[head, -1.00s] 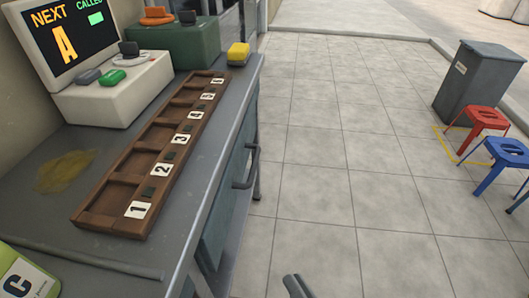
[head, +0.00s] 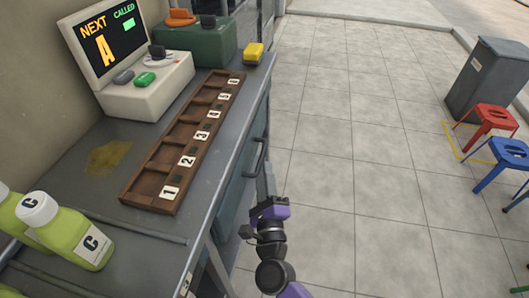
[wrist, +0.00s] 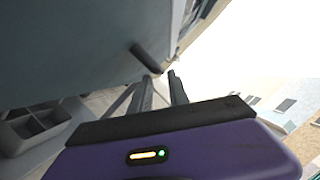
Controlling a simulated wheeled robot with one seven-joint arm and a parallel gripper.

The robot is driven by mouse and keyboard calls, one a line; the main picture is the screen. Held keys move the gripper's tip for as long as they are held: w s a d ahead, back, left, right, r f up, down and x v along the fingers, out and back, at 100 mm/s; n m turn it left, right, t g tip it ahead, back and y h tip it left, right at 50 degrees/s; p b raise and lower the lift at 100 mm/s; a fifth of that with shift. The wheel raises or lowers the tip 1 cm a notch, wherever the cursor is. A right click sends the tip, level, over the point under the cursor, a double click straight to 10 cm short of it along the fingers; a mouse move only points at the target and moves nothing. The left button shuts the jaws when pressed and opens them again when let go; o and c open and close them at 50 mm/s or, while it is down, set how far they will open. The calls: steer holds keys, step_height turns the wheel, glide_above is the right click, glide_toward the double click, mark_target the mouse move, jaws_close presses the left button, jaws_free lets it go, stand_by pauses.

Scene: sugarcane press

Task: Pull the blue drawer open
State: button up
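The blue drawer (head: 232,190) is a blue-grey front in the side of the counter, seen at a steep angle and looking closed. Its dark bar handle (head: 261,157) sticks out toward the aisle. My gripper (head: 268,176), on a purple and black wrist, is just in front of the handle, on its near side. In the wrist view, a blue-grey panel (wrist: 75,45) fills the upper left and the dark handle (wrist: 147,58) points toward my fingers. My gripper's two fingers (wrist: 160,90) show a gap between them. They look empty, and the handle appears beyond their tips.
Red (head: 490,118) and blue (head: 505,155) stools stand far right.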

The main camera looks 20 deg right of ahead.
mark_target(262, 153)
steer(key=shift+x, duration=3.15)
jaws_close()
steer(key=shift+f, duration=0.1)
